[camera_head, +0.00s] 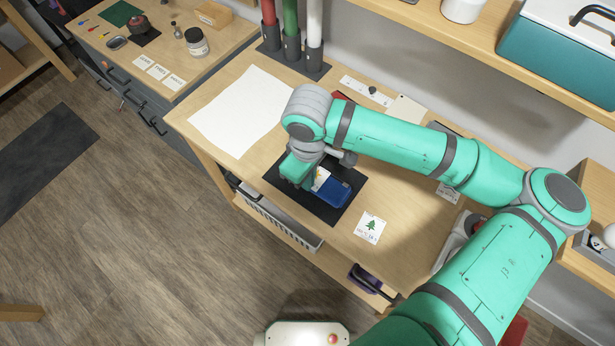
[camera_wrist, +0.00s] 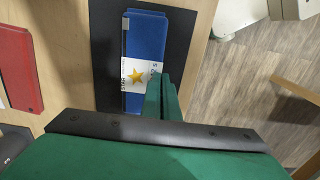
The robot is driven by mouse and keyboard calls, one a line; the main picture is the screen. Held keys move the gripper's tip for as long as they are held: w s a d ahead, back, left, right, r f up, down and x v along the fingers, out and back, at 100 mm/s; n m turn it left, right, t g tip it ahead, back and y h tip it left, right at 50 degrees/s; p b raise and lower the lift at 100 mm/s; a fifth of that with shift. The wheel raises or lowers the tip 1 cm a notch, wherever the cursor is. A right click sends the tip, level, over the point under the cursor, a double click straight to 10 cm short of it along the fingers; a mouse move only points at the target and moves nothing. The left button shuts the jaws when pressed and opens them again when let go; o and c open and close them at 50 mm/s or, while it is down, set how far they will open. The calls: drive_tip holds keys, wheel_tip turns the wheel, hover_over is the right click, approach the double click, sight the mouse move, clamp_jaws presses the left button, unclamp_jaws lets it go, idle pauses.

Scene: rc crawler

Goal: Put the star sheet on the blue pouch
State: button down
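The blue pouch (camera_head: 335,192) lies on a dark mat on the wooden table; it also shows in the wrist view (camera_wrist: 147,38). The white star sheet (camera_head: 320,179), with a yellow star and print, is over the pouch in the wrist view (camera_wrist: 128,76), crossing its width. My gripper (camera_wrist: 162,82) has its green fingers close together at the sheet's right edge, and they look shut on it. Whether the sheet touches the pouch all over is hard to tell. In the head view, my wrist and gripper (camera_head: 298,175) partly hide the mat and the pouch's left end.
The dark mat (camera_head: 325,212) has bare room in front. A tree sheet (camera_head: 369,227) lies to its right. A large white paper (camera_head: 240,110) lies at the left, with coloured tubes (camera_head: 290,25) behind. A red pouch (camera_wrist: 18,65) shows in the wrist view.

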drive_tip(key=shift+s+f, duration=0.1)
drive_tip(key=c, duration=2)
unclamp_jaws()
drive_tip(key=shift+d, duration=0.1)
drive_tip(key=shift+c, duration=0.2)
wheel_tip(320, 180, up, 12)
drive_tip(key=shift+r, duration=0.2)
